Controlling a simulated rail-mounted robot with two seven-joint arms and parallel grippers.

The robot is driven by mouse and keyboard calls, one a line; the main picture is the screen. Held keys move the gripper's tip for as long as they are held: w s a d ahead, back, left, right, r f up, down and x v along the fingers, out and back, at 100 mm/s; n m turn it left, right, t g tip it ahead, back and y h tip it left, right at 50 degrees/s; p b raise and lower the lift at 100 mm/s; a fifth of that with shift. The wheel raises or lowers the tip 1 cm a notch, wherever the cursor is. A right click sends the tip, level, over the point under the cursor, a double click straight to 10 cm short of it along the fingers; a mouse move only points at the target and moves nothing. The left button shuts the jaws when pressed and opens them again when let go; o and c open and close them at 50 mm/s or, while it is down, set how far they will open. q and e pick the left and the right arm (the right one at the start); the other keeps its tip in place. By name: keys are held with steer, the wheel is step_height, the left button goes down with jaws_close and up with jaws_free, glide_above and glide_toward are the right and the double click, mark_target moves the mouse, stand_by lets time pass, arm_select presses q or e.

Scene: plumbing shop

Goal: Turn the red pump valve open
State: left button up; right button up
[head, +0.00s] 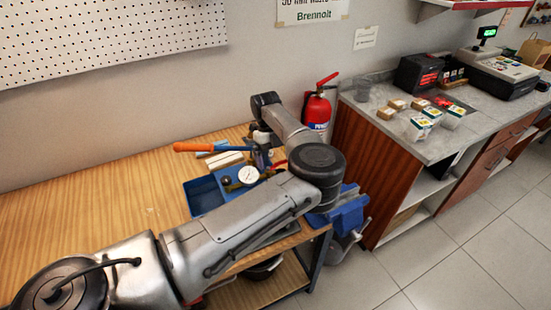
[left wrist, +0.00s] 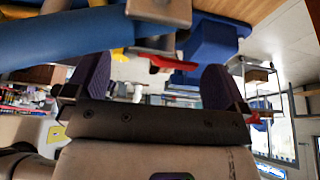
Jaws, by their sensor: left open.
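A hand pump with a blue tank (head: 203,196), an orange lever (head: 198,147) and a white-faced gauge (head: 248,175) stands on the wooden bench. The red valve (head: 279,164) shows as a small red piece right of the gauge, partly hidden by my left arm. In the left wrist view the red valve handle (left wrist: 172,63) lies across the gap between the two purple fingers. My left gripper (left wrist: 157,80) is open around it, with space on both sides; I cannot tell whether either finger touches it. In the head view my arm largely hides the gripper. My right gripper is not in view.
A blue vise (head: 346,212) is fixed at the bench's right end. A red fire extinguisher (head: 317,108) stands behind, by the wall. A grey counter (head: 385,118) with small boxes and a till is at the right. The bench's left part (head: 90,190) is clear.

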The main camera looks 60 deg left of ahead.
arm_select(q)
steer(key=v, duration=1.3)
steer(key=shift+r, duration=0.2)
